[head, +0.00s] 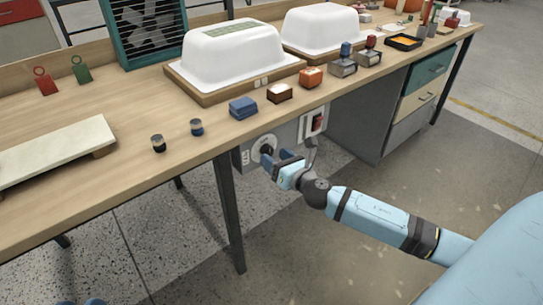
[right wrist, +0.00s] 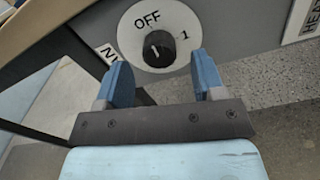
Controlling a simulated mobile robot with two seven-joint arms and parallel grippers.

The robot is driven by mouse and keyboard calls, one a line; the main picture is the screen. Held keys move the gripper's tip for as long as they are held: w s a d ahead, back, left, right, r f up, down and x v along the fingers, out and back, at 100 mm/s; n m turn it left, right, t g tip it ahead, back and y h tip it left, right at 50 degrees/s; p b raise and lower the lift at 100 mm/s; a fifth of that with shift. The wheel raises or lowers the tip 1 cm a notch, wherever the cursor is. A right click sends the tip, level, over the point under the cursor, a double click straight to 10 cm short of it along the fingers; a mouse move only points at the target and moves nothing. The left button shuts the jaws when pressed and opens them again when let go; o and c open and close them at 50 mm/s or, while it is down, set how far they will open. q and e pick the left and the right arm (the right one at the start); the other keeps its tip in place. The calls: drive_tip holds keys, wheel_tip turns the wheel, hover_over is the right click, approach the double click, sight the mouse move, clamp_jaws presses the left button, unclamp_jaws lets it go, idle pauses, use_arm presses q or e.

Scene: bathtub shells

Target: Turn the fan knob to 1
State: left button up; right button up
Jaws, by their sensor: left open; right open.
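The fan knob (right wrist: 160,49) is a black knob on a round white dial (right wrist: 130,25) on a grey panel. OFF is printed at the dial's top and 1 at its right. The knob's pale pointer mark points up, roughly to OFF. My right gripper (right wrist: 163,78) is open and empty, its blue fingers on either side below the knob in the picture; contact is not visible. In the head view my right gripper (head: 274,157) is in front of the dial (head: 258,141) and partly hides it. My left gripper (head: 80,302) barely shows at the bottom edge, fingertips apart.
The panel hangs under the front edge of the wooden bench (head: 120,178), with a red switch (head: 317,122) to its right. A bench leg (head: 229,215) stands left of it. White tub shells (head: 235,55), a teal fan (head: 148,30) and small blocks stand on top.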

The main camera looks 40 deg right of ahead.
drive_tip(key=shift+w+a, duration=0.1)
drive_tip(key=shift+w, duration=0.95)
drive_tip(key=c, duration=0.9)
